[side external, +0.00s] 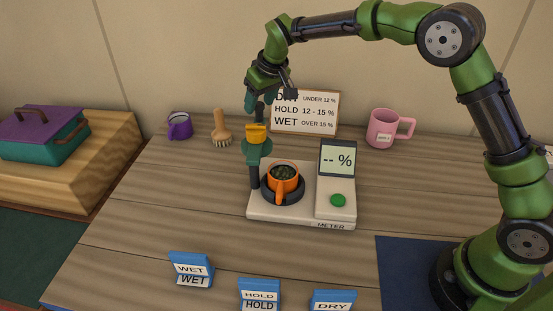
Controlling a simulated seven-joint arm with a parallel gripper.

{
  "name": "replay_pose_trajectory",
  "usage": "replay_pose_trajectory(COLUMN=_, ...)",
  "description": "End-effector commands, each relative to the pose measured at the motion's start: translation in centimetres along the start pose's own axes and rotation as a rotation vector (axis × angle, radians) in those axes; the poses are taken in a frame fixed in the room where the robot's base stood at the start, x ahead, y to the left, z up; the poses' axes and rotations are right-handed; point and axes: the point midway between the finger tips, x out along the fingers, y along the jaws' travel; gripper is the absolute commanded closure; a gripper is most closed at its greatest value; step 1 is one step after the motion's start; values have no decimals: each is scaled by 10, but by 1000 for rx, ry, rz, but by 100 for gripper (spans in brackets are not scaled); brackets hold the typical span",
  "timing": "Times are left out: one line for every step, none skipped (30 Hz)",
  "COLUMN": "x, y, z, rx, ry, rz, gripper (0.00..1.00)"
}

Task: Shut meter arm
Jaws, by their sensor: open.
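The meter (300,209) is a cream base on the table, with a screen (338,158) reading "-- %" and a green button (337,200). An orange mug (287,188) filled with dark beans sits in a dark round seat on its left part. The meter arm (257,150), dark with a teal disc and a yellow-orange grip, stands upright at the left of the mug, raised off it. My gripper (266,98) is open, just above the upper end of the meter arm. Whether it touches the arm is unclear.
A sign (304,112) with DRY, HOLD and WET ranges stands behind. A purple cup (180,127), a brush (221,130) and a pink mug (382,129) line the back. Blue WET (191,269), HOLD (259,294) and DRY (331,301) markers stand in front. The table left of the meter is clear.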

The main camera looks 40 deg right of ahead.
Motion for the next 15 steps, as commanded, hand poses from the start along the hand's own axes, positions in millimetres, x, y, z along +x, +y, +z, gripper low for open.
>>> replay_pose_trajectory(x=0, y=0, z=0, rx=0, ry=0, rz=0, gripper=44)
replay_pose_trajectory(x=0, y=0, z=0, rx=0, ry=0, rz=0, gripper=44)
replay_pose_trajectory(x=0, y=0, z=0, rx=0, ry=0, rz=0, gripper=44)
replay_pose_trajectory(x=0, y=0, z=0, rx=0, ry=0, rz=0, gripper=44)
replay_pose_trajectory(x=0, y=0, z=0, rx=0, ry=0, rz=0, gripper=48)
replay_pose_trajectory(x=0, y=0, z=0, rx=0, ry=0, rz=0, gripper=54)
replay_pose_trajectory(x=0, y=0, z=0, rx=0, ry=0, rz=0, gripper=58)
replay_pose_trajectory(x=0, y=0, z=0, rx=0, ry=0, rz=0, gripper=63)
replay_pose_trajectory(x=0, y=0, z=0, rx=0, ry=0, rz=0, gripper=69)
replay_pose_trajectory(x=0, y=0, z=0, rx=0, ry=0, rz=0, gripper=74)
replay_pose_trajectory(x=0, y=0, z=0, rx=0, ry=0, rz=0, gripper=78)
replay_pose_trajectory(x=0, y=0, z=0, rx=0, ry=0, rz=0, gripper=84)
replay_pose_trajectory(x=0, y=0, z=0, rx=0, ry=0, rz=0, gripper=89)
replay_pose_trajectory(x=0, y=0, z=0, rx=0, ry=0, rz=0, gripper=94)
replay_pose_trajectory(x=0, y=0, z=0, rx=0, ry=0, rz=0, gripper=100)
